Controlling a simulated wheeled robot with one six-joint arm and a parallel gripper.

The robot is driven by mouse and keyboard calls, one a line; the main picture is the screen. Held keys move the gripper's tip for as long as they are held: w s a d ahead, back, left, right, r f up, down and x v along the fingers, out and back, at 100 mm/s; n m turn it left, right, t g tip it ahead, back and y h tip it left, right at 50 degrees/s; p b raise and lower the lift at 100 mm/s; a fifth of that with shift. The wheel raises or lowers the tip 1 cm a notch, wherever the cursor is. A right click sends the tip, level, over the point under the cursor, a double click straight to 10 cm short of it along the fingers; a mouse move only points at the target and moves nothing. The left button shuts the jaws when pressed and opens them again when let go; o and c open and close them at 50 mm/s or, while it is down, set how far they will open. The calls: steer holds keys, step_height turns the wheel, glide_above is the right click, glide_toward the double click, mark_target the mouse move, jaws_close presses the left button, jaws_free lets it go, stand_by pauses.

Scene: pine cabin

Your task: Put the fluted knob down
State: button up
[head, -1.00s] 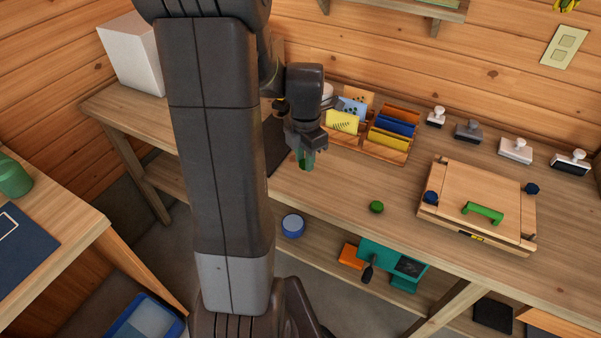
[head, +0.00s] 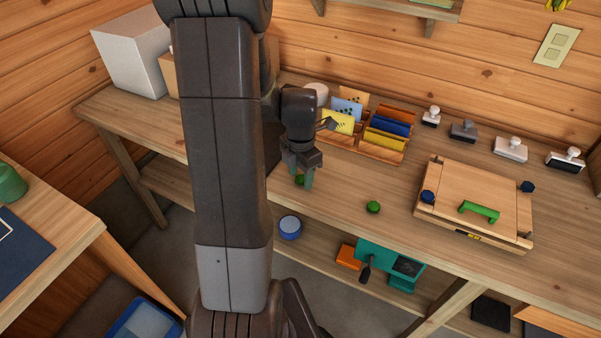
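A small round green knob (head: 299,180) shows at the fingertips of my gripper (head: 301,177), close to the front edge of the workbench at its left part. The teal fingers stand on either side of it and partly hide it. I cannot tell whether they press on it or whether it touches the bench top. A second green knob (head: 373,207) rests on the bench top to the right, apart from everything. The flutes are too small to make out on either knob.
A wooden press (head: 452,182) with blue knobs and a green handle (head: 479,211) stands right on the bench. A card rack (head: 381,150) and several stamps (head: 463,131) are behind. The bench top between gripper and press is mostly clear. A blue round tin (head: 290,227) sits on the lower shelf.

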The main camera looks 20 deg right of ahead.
step_height(320, 180, up, 12)
steer(key=shift+r, duration=0.2)
stand_by(0.5)
stand_by(1.4)
